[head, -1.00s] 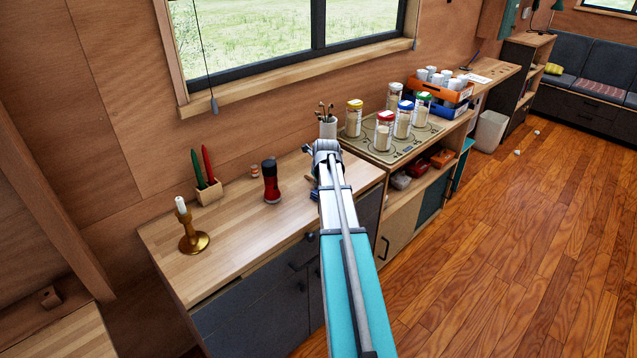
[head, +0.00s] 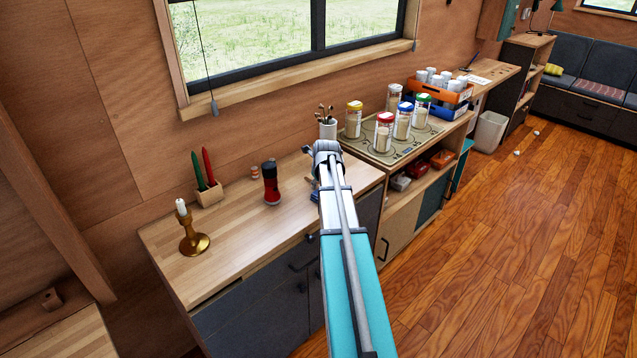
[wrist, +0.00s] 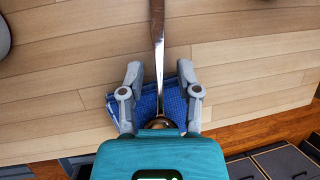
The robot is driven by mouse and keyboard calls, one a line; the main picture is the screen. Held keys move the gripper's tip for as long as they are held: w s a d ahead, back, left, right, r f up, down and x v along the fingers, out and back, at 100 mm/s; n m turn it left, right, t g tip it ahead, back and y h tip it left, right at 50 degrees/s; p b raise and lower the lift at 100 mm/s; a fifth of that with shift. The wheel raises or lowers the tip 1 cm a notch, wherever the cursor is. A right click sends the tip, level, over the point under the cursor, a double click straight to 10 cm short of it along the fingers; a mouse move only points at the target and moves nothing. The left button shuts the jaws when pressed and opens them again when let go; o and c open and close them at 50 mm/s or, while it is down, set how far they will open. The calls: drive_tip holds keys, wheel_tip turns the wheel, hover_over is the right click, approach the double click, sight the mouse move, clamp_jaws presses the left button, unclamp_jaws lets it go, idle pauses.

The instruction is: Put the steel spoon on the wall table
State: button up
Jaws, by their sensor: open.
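A steel spoon (wrist: 160,60) lies lengthwise in the middle of the wrist view, its bowl near my gripper's base, partly hidden. A folded blue cloth (wrist: 175,103) lies under the bowl end. My gripper (wrist: 160,68) is open, with one finger on each side of the spoon and gaps between. In the head view my arm hides the spoon; only a bit of blue cloth (head: 315,197) shows beside it on the wooden counter (head: 240,235). A wooden table top (head: 500,72) stands against the wall farther back; I cannot tell whether it is the wall table.
A red pepper mill (head: 271,184), a brass candle holder (head: 193,240) and a candle box (head: 208,194) stand on the counter. A utensil cup (head: 328,129) and several jars stand beyond my arm. An orange crate (head: 440,88) stands farther back. The floor at right is mostly clear.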

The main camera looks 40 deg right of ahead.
drive_tip(key=p+v, duration=0.2)
drive_tip(key=v, duration=0.1)
drive_tip(key=p+v, duration=0.1)
drive_tip(key=p, duration=0.1)
drive_tip(key=shift+w+a+r, duration=0.1)
drive_tip(key=shift+w+r, duration=0.05)
drive_tip(key=shift+r, duration=0.3)
drive_tip(key=p+v, duration=0.7)
drive_tip(key=v, duration=0.1)
drive_tip(key=shift+a, duration=0.1)
idle(0.6)
drive_tip(key=s+a+f+n+g+y, duration=0.1)
drive_tip(key=s+a+n+g+y, duration=0.1)
drive_tip(key=a+n, duration=1.85)
drive_tip(key=s+a+n+g, duration=0.1)
drive_tip(key=s+a+n, duration=0.3)
drive_tip(key=a+n, duration=0.3)
drive_tip(key=s+a+n+g, duration=0.1)
drive_tip(key=s+a+n, duration=0.4)
drive_tip(key=a, duration=0.8)
drive_tip(key=n, duration=0.3)
drive_tip(key=shift+f, duration=0.3)
drive_tip(key=shift+a, duration=0.15)
